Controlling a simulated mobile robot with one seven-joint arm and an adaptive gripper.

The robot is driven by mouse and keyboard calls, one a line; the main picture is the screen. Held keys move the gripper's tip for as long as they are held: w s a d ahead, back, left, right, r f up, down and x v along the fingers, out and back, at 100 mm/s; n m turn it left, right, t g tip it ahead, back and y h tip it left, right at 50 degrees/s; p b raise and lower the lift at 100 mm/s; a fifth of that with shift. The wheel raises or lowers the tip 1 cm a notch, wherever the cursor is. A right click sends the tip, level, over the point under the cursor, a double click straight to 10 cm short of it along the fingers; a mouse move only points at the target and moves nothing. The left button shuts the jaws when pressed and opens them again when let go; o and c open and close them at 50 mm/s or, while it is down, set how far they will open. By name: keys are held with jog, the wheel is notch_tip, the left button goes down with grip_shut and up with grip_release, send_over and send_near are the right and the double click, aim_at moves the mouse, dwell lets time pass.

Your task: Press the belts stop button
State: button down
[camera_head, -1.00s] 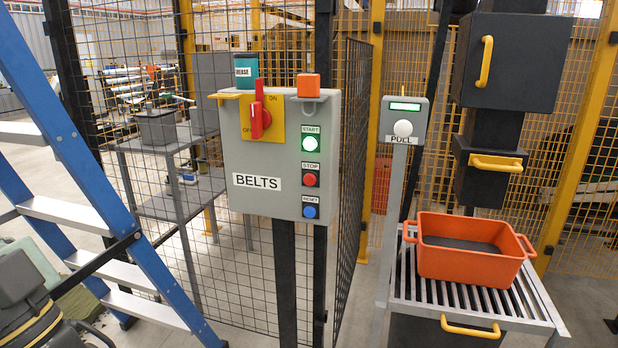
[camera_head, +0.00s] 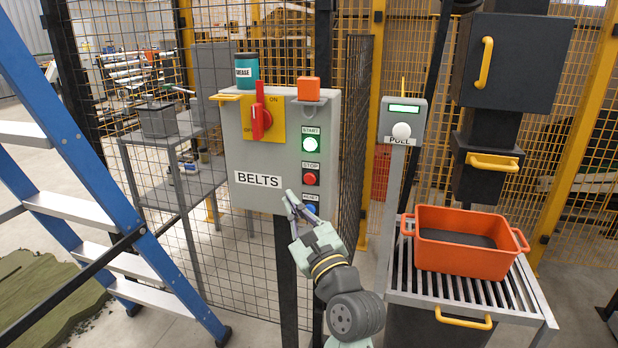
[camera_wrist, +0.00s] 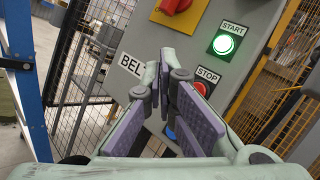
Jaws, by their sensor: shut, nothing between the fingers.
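The grey BELTS control box (camera_head: 262,150) stands on a dark post. Its red stop button (camera_head: 310,178) sits on the right side, below the lit green start button (camera_head: 310,144). The stop button also shows in the wrist view (camera_wrist: 201,88), just right of the fingertips, uncovered. My gripper (camera_head: 293,197) is shut and empty, low in front of the box, below and left of the stop button. In the wrist view its purple-padded fingers (camera_wrist: 170,75) point up toward the box. The blue reset button (camera_wrist: 170,133) is partly hidden behind the fingers.
A red rotary switch (camera_head: 261,118) is on the box, with a grease tin (camera_head: 247,70) and an orange block (camera_head: 309,88) on ledges above. A PULL post (camera_head: 402,125) and orange crate (camera_head: 465,255) stand right. A blue ladder (camera_head: 95,190) stands left.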

aim_at(308, 183)
jog(key=shift+w, duration=0.1)
jog(key=shift+w+d+b, duration=0.4)
jog(key=shift+w+d, duration=0.05)
jog(key=shift+w, duration=0.9)
jog(key=shift+w+d+b, duration=0.35)
jog(key=shift+w+d, duration=0.1)
jog(key=shift+w, duration=0.95)
jog(key=shift+w+d+b, duration=0.4)
jog(key=shift+w+d, duration=0.05)
jog(key=shift+w, duration=0.9)
jog(key=shift+w, duration=0.1)
jog(key=shift+w+d+p, duration=0.1)
jog(key=shift+w+p, duration=0.2)
jog(key=shift+w+d, duration=0.15)
jog(key=shift+w, duration=0.25)
jog(key=shift+s+a+p, duration=0.25)
jog(key=shift+s+p, duration=0.4)
jog(key=shift+s, duration=0.15)
